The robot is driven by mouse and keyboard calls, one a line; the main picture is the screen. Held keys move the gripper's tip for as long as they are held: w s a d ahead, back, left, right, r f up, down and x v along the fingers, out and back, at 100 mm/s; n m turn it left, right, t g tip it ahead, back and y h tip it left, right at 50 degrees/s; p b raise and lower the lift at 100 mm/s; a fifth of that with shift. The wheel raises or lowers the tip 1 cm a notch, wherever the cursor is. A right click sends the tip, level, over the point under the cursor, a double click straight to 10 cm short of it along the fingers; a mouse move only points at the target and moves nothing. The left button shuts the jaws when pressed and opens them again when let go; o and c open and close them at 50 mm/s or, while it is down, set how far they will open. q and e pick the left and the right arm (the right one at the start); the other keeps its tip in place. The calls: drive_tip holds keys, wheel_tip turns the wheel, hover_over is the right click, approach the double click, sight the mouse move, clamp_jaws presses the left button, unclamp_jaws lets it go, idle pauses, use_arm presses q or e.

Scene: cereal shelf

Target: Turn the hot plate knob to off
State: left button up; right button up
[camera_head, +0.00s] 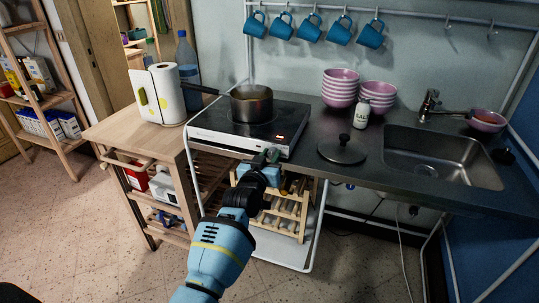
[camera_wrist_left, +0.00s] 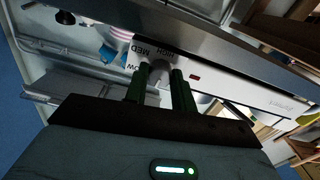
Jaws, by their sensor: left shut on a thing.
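The hot plate (camera_head: 215,124) is a flat unit with a dark top and a white front face, set on the dark counter. A red light shows near the right end of its front. My left gripper (camera_head: 268,156) reaches up to that front edge. The labels HIGH, MED and part of LOW show around the knob. The knob's exact pointing direction is hidden. My right gripper is not in view.
A saucepan (camera_head: 251,103) stands on the hot plate. A pan lid (camera_head: 342,150), a salt bottle (camera_head: 362,113), pink bowls (camera_head: 340,88) and the sink (camera_head: 440,155) are to the right. A wooden cart (camera_head: 160,140) stands to the left. A wooden rack (camera_head: 285,212) is below the counter.

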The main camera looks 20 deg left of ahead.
use_arm(q)
drive_tip(key=shift+n, duration=0.6)
drive_tip(key=o, duration=0.7)
drive_tip(key=shift+s, duration=0.15)
